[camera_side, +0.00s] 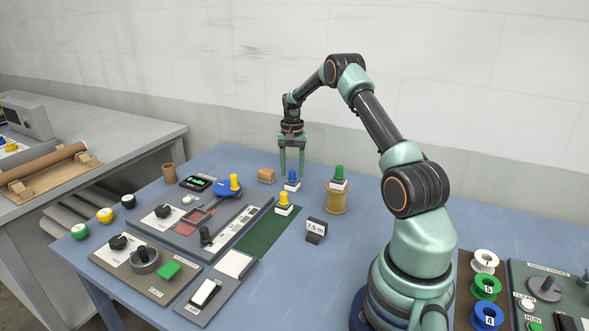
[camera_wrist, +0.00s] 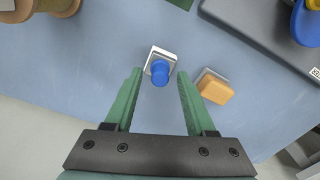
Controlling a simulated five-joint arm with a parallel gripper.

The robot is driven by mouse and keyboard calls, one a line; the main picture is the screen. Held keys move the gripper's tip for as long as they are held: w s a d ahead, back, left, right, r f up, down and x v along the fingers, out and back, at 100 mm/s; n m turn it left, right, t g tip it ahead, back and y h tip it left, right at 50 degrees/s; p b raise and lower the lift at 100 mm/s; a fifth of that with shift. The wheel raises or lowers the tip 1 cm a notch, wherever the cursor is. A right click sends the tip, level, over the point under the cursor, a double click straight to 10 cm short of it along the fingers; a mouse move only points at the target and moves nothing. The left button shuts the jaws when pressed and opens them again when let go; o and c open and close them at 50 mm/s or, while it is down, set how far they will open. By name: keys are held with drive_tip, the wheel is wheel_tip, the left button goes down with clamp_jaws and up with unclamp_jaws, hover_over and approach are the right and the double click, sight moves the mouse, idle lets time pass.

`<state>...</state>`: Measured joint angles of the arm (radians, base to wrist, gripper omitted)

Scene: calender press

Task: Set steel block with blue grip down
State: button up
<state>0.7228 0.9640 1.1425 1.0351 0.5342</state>
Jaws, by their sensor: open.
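The steel block with blue grip (camera_side: 292,182) stands upright on the blue table, towards the back. In the wrist view the block (camera_wrist: 159,66) sits between and just ahead of my gripper's fingertips, with its blue knob facing the camera. My gripper (camera_side: 292,172) points down behind and above the block in the side view. Its two green fingers (camera_wrist: 160,75) are spread apart and hold nothing. I cannot tell how high the tips are above the table.
A tan block (camera_wrist: 214,90) lies close beside the right finger. A green-grip block stands on a wooden spool (camera_side: 337,198). A sign (camera_side: 316,229) and control panels (camera_side: 185,222) stand nearer.

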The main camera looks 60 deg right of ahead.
sight(292, 171)
wheel_tip(292, 171, up, 11)
drive_tip(key=w+a+r+n+t, duration=0.1)
drive_tip(key=w+a+r+n, duration=0.15)
drive_tip(key=a+r, duration=0.45)
drive_tip(key=s+a+r+n+t, duration=0.1)
drive_tip(key=s+a+r+n, duration=0.25)
drive_tip(key=a, duration=0.65)
drive_tip(key=s+a+r+n+t, duration=0.2)
drive_tip(key=s+a+n, duration=0.15)
drive_tip(key=a, duration=0.65)
drive_tip(key=s+a+f+n+t, duration=0.1)
drive_tip(key=s+a+f+n, duration=0.2)
drive_tip(key=s+a+n, duration=0.2)
drive_tip(key=s+a, duration=0.2)
drive_tip(key=a, duration=0.1)
drive_tip(key=shift+s+a+t, duration=0.15)
drive_tip(key=shift+a+t, duration=0.15)
